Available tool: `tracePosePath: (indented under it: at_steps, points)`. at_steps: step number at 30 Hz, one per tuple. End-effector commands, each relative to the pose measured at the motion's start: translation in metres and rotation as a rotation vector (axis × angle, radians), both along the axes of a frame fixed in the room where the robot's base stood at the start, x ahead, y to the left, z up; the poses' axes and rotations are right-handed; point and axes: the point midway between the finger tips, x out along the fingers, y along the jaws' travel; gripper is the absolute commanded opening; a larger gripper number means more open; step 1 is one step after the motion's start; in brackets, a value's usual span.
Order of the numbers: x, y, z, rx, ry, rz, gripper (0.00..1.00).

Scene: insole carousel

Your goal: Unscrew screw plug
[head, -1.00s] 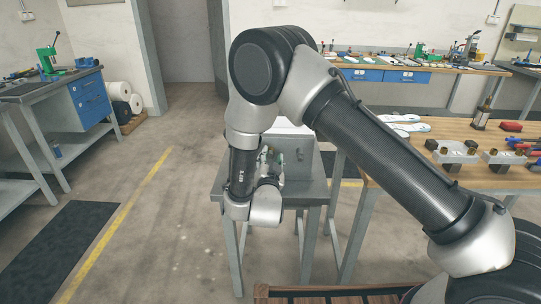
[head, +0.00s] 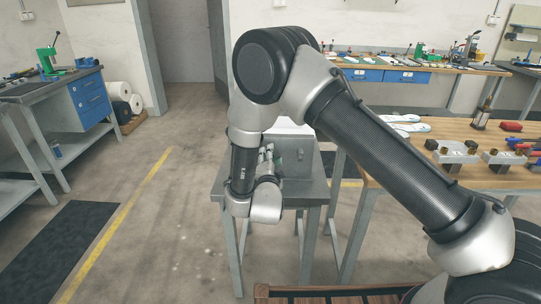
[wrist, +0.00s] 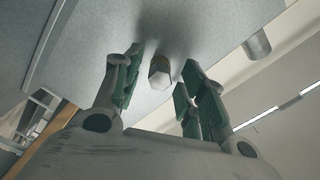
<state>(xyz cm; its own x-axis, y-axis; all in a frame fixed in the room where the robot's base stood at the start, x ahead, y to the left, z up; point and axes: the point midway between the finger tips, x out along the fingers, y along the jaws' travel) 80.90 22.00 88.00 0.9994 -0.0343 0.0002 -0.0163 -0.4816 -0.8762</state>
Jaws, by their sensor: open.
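My gripper (wrist: 163,62) is open. Its two green-padded fingers stand apart, one to each side of the plug in the picture, with a visible gap to it on both sides. I cannot tell whether the fingertips reach as deep as the plug. In the head view, a grey metal box (head: 301,161) stands on a small grey table (head: 303,192). My wrist hides part of it and most of the gripper; the plug cannot be made out there.
A grey cylinder (wrist: 257,45) sticks out to the right in the wrist view. In the head view, a wooden bench (head: 480,172) with metal fixtures and red-handled tools stands on the right. A grey workbench (head: 60,95) with blue drawers is at left.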

Motion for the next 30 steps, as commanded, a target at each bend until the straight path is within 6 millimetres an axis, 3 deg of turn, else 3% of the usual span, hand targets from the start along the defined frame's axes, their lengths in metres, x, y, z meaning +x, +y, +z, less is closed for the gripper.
tracePosePath:
  at_steps: [9,14,21,30]
  points:
    - [0.0,0.0001,0.0,0.442,-0.015,0.0,0.41]
    - [0.0,0.0002,0.0001,0.543,-0.019,0.0,0.41]
    - [0.0,0.0002,0.0002,0.908,-0.031,0.0,0.41]
    - [0.0,0.0001,0.0003,1.187,-0.041,0.0,0.41]
